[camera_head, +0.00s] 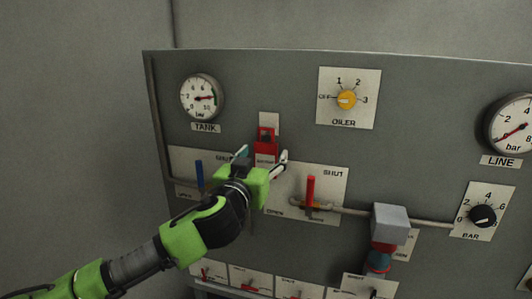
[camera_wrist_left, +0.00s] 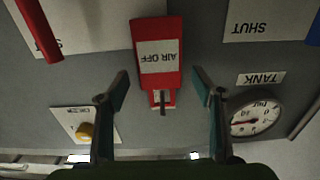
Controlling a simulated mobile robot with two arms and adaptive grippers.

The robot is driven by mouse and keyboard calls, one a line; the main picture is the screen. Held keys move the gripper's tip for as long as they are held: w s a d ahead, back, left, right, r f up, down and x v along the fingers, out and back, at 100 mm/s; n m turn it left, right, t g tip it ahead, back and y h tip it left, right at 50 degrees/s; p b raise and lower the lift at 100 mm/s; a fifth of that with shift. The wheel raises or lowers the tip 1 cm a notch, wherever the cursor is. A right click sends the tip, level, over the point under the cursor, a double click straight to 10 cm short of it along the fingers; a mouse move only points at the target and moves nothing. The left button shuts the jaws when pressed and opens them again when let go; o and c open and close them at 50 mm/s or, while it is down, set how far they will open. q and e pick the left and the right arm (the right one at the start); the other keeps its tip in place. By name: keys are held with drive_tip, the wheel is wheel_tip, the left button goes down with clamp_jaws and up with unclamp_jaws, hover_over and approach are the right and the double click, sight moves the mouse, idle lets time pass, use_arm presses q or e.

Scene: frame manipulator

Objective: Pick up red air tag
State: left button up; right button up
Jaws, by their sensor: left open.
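The red air tag (camera_head: 266,140) hangs on the grey panel, below and to the right of the TANK gauge, in the head view. In the left wrist view the tag (camera_wrist_left: 158,70) appears upside down, with a white "AIR OFF" label and a small hook or peg at its top end. My left gripper (camera_head: 262,157) is in front of the tag, its fingers apart. In the wrist view the gripper's two fingertips (camera_wrist_left: 161,88) are on either side of the tag, with gaps visible. Whether they reach its depth is unclear. My right gripper is not in view.
A blue lever (camera_head: 199,176) is left of the gripper and a red lever (camera_head: 310,190) right of it. The TANK gauge (camera_head: 202,97) and OILER knob (camera_head: 346,99) are above. A pipe (camera_head: 345,211) leads to a grey block (camera_head: 390,220) at lower right.

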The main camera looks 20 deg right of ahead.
use_arm(q)
drive_tip(key=shift+x, duration=0.8)
drive_tip(key=shift+f, duration=0.15)
drive_tip(key=c, duration=1.1)
drive_tip(key=shift+o, duration=0.2)
